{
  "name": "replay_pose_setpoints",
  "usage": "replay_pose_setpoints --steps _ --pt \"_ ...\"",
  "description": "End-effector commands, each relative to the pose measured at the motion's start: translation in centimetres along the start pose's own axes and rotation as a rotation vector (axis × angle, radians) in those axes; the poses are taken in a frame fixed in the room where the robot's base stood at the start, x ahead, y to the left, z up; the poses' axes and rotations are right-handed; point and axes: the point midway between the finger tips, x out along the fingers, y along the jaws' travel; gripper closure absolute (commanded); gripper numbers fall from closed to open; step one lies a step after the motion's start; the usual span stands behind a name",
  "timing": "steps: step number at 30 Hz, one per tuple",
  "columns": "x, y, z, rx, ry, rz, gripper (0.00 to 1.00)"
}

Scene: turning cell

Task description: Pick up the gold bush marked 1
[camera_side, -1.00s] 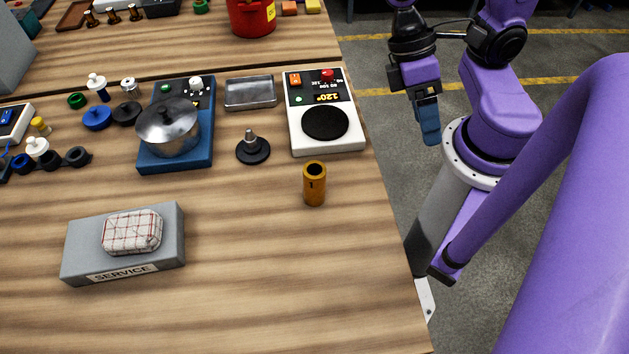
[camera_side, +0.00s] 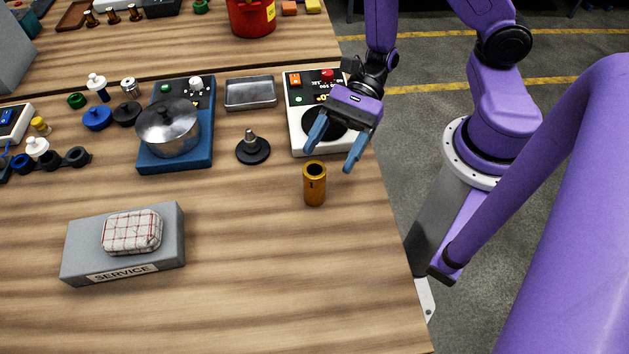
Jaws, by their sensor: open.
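The gold bush marked 1 (camera_side: 314,188) stands upright on the wooden table, near its right edge. It is a short hollow cylinder with a dark bore at the top and a dark 1 on its side. My gripper (camera_side: 332,157) is open and empty, with two blue fingers pointing down toward the front. It is above and just behind the bush in the picture, with one fingertip near the bush's top left and the other to its right. I cannot tell its exact height. The bush is fully in view.
A white heater unit (camera_side: 345,146) with a black plate stands behind the bush, partly hidden by my gripper. A black cone stand (camera_side: 252,150) is to the left. A metal tray (camera_side: 250,93), a blue unit with a pot (camera_side: 168,133) and a grey SERVICE block (camera_side: 80,250) stand around. The front table is clear.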

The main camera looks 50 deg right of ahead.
Motion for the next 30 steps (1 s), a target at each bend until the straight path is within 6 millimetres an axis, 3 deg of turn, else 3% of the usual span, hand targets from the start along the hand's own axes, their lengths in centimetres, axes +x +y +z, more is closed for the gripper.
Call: replay_pose_setpoints --steps 14,22,30 --pt "3.5 -0.3 -0.2 0.025 -0.004 -0.021 0.29" --pt "7.0 -0.4 -0.2 0.024 -0.004 -0.020 0.29" --pt "7.8 -0.5 -0.2 0.025 -0.004 -0.023 0.29"
